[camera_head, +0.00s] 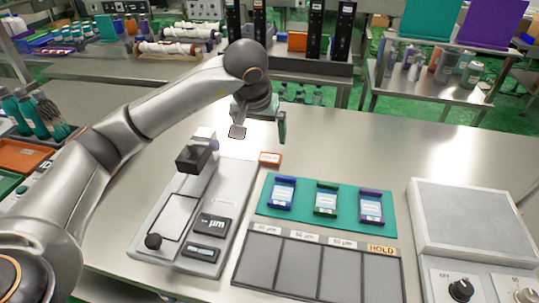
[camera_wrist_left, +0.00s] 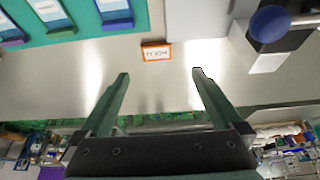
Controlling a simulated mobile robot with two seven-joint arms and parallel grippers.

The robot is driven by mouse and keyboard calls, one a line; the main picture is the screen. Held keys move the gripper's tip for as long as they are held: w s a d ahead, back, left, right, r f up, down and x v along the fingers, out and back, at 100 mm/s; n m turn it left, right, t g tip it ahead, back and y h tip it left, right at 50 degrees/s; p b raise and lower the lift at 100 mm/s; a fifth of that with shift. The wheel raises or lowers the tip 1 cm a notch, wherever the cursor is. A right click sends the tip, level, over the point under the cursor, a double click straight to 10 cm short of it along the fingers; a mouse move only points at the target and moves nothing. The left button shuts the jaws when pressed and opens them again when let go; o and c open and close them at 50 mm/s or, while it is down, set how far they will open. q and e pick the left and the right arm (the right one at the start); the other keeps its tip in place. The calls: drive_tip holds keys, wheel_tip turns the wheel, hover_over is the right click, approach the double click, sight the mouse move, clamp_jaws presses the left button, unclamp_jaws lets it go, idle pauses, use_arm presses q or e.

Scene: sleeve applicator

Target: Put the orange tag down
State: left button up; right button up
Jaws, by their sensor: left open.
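The orange tag (camera_head: 270,158), a small white label with an orange border, lies on the steel table between the grey measuring device and the teal mat's back edge. In the left wrist view the tag (camera_wrist_left: 156,51) shows beyond the fingertips, roughly centred between them, with nothing gripping it. My left gripper (camera_head: 260,128) is open and empty, just behind the tag and apart from it. Its two green fingers (camera_wrist_left: 160,73) are spread wide in the wrist view. My right gripper is not in view.
The measuring device (camera_head: 222,205) stands left of the tag. The teal mat (camera_head: 304,219) holds three small cartridges, with a grey four-section tray (camera_head: 262,262) in front. A boxy unit with knobs (camera_head: 470,220) is at right. The table behind the mat is clear.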

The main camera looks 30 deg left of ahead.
sight(269, 158)
use_arm(q)
drive_tip(key=x, duration=1)
drive_tip(key=shift+w+d+f, duration=0.2)
drive_tip(key=shift+d+f, duration=0.05)
drive_tip(key=shift+c, duration=0.4)
drive_tip(key=c, duration=1.2)
